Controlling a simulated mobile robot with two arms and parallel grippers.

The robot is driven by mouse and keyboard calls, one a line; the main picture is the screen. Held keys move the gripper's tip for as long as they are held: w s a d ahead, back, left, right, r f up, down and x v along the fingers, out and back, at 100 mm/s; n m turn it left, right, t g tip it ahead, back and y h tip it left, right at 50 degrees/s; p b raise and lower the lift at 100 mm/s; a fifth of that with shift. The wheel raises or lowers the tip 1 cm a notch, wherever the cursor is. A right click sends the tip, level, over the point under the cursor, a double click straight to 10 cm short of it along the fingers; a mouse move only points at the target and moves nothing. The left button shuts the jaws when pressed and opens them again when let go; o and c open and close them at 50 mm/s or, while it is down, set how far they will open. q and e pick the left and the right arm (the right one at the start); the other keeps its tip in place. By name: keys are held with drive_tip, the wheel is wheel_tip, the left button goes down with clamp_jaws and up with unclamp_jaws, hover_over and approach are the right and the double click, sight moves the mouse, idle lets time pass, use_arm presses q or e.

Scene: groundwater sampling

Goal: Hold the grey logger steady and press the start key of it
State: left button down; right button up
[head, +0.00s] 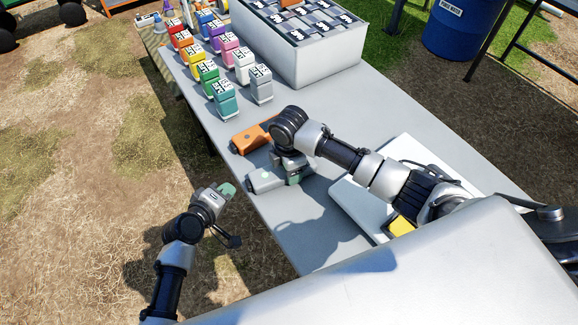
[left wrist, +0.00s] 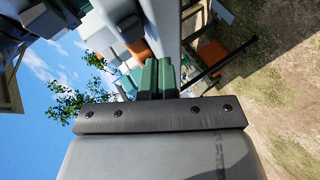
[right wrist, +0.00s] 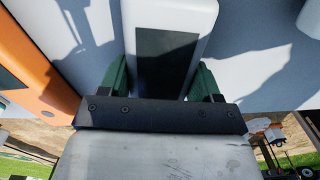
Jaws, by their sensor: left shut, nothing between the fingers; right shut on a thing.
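The grey logger (head: 264,181) lies on the table near its left edge. My right gripper (head: 293,174) comes down over its right part from above. In the right wrist view the green fingers stand on both sides of the grey logger (right wrist: 172,14), with its dark screen between them, and are shut on it. Its start key cannot be made out; the gripper covers part of the body. My left gripper (head: 228,190) is shut and empty, left of the logger and apart from it, out beyond the table edge. Its green fingertips (left wrist: 158,76) lie together in the left wrist view.
An orange logger (head: 249,139) lies just behind the grey one. Several coloured bottles (head: 224,98) stand farther back, beside a large grey box (head: 320,65) with labelled tops. A white panel (head: 352,200) lies to the right, under my right arm. The table (head: 310,225) is clear in front.

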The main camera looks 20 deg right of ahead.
use_arm(q)
drive_tip(key=shift+s+a, duration=0.15)
drive_tip(key=shift+a, duration=2.3)
use_arm(e)
drive_tip(key=o, duration=1)
wheel_tip(320, 180, up, 12)
